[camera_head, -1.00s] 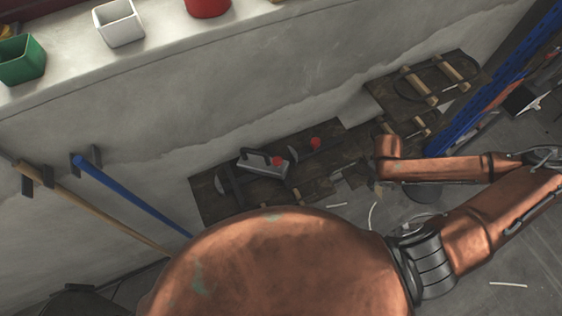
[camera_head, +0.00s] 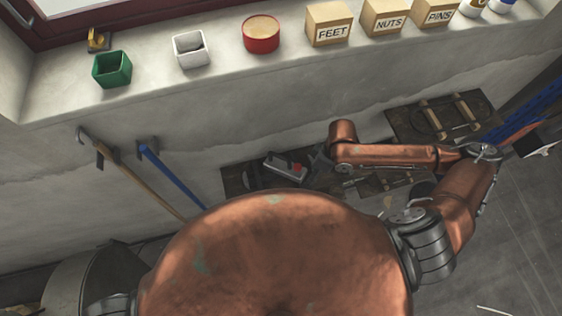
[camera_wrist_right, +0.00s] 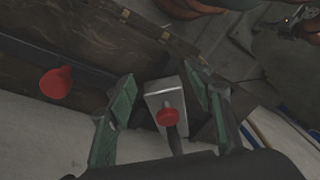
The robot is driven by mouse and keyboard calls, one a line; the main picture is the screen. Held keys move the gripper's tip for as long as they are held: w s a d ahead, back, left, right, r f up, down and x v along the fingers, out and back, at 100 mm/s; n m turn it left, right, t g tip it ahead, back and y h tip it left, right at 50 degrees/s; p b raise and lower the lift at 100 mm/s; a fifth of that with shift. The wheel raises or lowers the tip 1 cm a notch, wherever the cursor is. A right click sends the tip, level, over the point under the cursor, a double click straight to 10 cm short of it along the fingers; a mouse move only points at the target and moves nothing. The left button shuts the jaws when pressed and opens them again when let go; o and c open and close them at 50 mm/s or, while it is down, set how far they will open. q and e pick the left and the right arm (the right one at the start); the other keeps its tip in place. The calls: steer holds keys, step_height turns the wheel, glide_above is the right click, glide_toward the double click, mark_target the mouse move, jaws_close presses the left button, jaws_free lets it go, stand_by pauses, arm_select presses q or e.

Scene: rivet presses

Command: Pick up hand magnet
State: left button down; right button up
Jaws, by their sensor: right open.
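The hand magnet (camera_head: 287,168) is a grey metal block with a black handle and a red knob. It lies on a dark wooden board by the wall. In the right wrist view the magnet (camera_wrist_right: 157,88) shows between my fingers, its red knob towards the camera. My right gripper (camera_head: 322,158) is just right of the magnet in the head view. It is open (camera_wrist_right: 160,74), with green-padded fingers on either side of the magnet; contact cannot be told. My left gripper is not in view.
Another red knob (camera_wrist_right: 56,82) stands beside the gripper in the wrist view. A wooden case (camera_head: 440,118) lies further right. A blue-handled tool (camera_head: 170,180) and a wooden-handled one (camera_head: 137,184) lean on the wall. A ledge (camera_head: 220,75) above holds boxes and pots.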

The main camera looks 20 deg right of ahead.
mark_target(285, 166)
steer(key=w+a, duration=0.2)
steer(key=w+a+t+y+b, duration=0.1)
steer(key=w, duration=0.1)
steer(key=w+a+r+t+y, duration=0.1)
steer(key=w+a, duration=0.1)
steer(key=shift+w+a+m+b, duration=0.25)
steer(key=shift+a+m+b, duration=0.05)
steer(key=shift+b, duration=0.05)
steer(key=shift+w+a+f, duration=0.15)
steer(key=shift+w+f, duration=0.05)
steer(key=shift+f, duration=0.05)
steer(key=p+x, duration=0.1)
steer(key=x, duration=0.5)
steer(key=shift+w+a+f+p, duration=0.15)
steer(key=shift+a+f+p, duration=0.1)
steer(key=shift+p, duration=0.1)
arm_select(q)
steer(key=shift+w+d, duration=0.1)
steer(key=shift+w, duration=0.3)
arm_select(e)
steer(key=shift+c, duration=0.3)
steer(key=shift+r, duration=0.1)
jaws_close()
